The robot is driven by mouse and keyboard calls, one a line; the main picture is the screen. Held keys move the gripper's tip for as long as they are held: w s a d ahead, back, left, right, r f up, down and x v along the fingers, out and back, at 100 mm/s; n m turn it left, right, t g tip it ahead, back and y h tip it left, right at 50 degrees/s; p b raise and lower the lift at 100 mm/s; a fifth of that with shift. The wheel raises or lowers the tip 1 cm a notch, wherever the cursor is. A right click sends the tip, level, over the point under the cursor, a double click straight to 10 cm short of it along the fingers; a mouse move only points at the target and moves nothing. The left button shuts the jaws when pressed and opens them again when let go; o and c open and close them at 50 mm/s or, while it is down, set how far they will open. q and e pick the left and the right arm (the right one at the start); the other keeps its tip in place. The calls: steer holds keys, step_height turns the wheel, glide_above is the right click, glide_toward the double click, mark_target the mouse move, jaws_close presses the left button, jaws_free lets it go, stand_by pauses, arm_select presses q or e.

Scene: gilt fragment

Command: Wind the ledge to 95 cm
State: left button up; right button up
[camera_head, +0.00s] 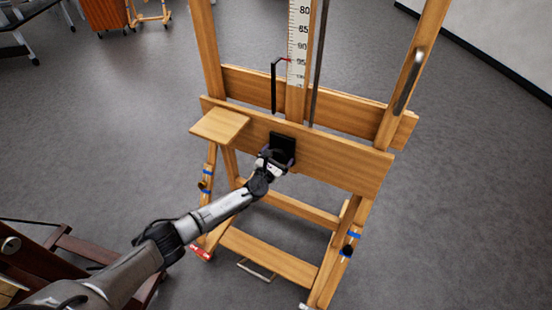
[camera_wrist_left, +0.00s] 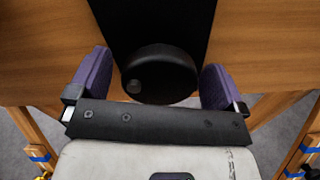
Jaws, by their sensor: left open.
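The wooden easel stands ahead in the head view, with its ledge, a wide front board (camera_head: 335,160), across the middle. A scale (camera_head: 298,40) rises above it. A bent black pointer (camera_head: 274,88) has its red tip close to the 95 mark; the exact reading is too small to tell. A black plate (camera_head: 283,142) is on the board's front. In the left wrist view a round black knob (camera_wrist_left: 160,75) with a small stud sits before this plate. My left gripper (camera_head: 275,160) is open, its purple fingers on either side of the knob. Contact is unclear.
A small wooden shelf (camera_head: 220,125) juts out left of the knob, near my left arm. The easel's legs and lower crossbars (camera_head: 268,256) stand below. Dark wooden furniture (camera_head: 75,245) is at lower left. The grey floor at right is clear.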

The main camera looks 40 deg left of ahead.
arm_select(q)
steer(key=shift+s+d+r+p, duration=0.1)
steer(key=shift+s+p, duration=0.25)
steer(key=shift+s, duration=0.15)
steer(key=p+v, duration=0.4)
steer(key=v, duration=0.8)
steer(key=shift+s, duration=0.4)
